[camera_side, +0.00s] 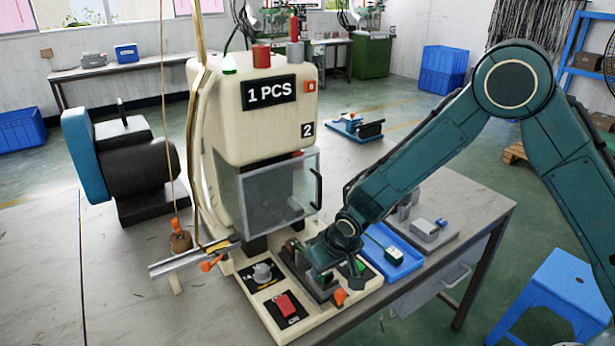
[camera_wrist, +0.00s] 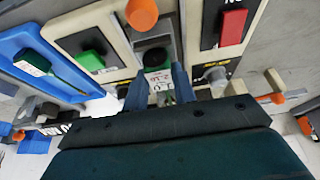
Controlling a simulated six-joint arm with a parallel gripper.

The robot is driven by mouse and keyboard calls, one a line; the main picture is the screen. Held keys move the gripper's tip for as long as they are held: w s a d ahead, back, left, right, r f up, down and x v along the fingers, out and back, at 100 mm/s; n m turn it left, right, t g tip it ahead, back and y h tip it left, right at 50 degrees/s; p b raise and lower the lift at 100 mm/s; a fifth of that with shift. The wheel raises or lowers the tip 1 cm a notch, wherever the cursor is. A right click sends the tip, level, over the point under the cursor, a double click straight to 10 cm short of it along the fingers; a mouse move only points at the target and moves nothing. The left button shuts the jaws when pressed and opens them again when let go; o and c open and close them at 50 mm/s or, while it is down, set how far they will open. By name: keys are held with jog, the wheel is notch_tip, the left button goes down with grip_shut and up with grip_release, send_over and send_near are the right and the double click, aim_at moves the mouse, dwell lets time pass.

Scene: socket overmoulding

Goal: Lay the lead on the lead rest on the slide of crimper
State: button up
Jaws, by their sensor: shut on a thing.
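My gripper (camera_wrist: 160,92) is low over the front of the crimper (camera_side: 250,160), at the slide (camera_side: 318,285). In the wrist view its two fingers are closed on a small pale piece with green and red marks, which I take to be the lead (camera_wrist: 158,80). Its far end points toward a dark round part on the slide (camera_wrist: 152,42). In the side view my wrist hides the fingers and the lead. The lead rest is not clearly visible, and I cannot tell whether the lead touches it.
A blue tray (camera_side: 412,263) with a green-and-white item (camera_side: 394,255) is right of the slide. A red button (camera_side: 285,305) and grey knob (camera_side: 262,272) are left of it; a green button (camera_wrist: 92,60) is beside it. An orange knob (camera_side: 340,296) is at its front.

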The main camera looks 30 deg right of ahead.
jog(key=shift+f, duration=0.15)
jog(key=o, duration=1)
jog(key=shift+v, duration=6.15)
